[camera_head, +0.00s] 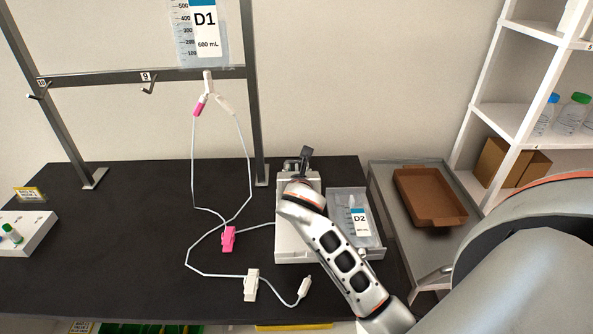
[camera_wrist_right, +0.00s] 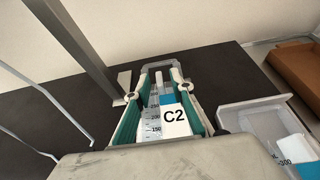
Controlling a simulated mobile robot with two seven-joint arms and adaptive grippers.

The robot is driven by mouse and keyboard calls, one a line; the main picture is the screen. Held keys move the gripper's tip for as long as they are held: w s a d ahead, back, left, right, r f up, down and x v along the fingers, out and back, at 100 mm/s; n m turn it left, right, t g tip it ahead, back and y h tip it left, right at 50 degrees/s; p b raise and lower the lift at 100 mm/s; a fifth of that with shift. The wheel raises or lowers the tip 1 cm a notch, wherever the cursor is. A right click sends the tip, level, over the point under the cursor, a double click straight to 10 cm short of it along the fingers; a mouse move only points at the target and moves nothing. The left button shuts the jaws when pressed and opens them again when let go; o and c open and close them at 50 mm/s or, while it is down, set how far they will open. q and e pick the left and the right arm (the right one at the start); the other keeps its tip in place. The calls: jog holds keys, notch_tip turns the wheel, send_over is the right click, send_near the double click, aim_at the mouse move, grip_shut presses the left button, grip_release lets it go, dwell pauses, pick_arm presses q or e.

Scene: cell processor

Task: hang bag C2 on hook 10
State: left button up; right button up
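Bag C2 (camera_wrist_right: 173,120), clear with a white and blue label, shows in the right wrist view between two teal side walls (camera_wrist_right: 202,112). In the head view my right arm hides it. My right gripper (camera_head: 303,188) is at the white device (camera_head: 288,242), right of the stand. Hook 10 (camera_head: 38,95) is at the left end of the stand's crossbar and looks empty. My left gripper is out of view.
Bag D1 (camera_head: 203,30) hangs high on the stand, its white tubing (camera_head: 193,160) looping to the table with pink and white clamps. Hook 9 (camera_head: 148,87) is empty. Bag D2 (camera_head: 358,222) lies in a clear tray (camera_head: 371,251). A brown tray (camera_head: 428,197) stands right.

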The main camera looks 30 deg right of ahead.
jog(key=shift+r, duration=0.15)
jog(key=shift+s+a+r, duration=0.15)
jog(key=shift+s+a, duration=0.05)
jog(key=shift+s, duration=0.05)
jog(key=v, duration=1.1)
jog(key=shift+s, duration=0.2)
jog(key=shift+a, duration=0.1)
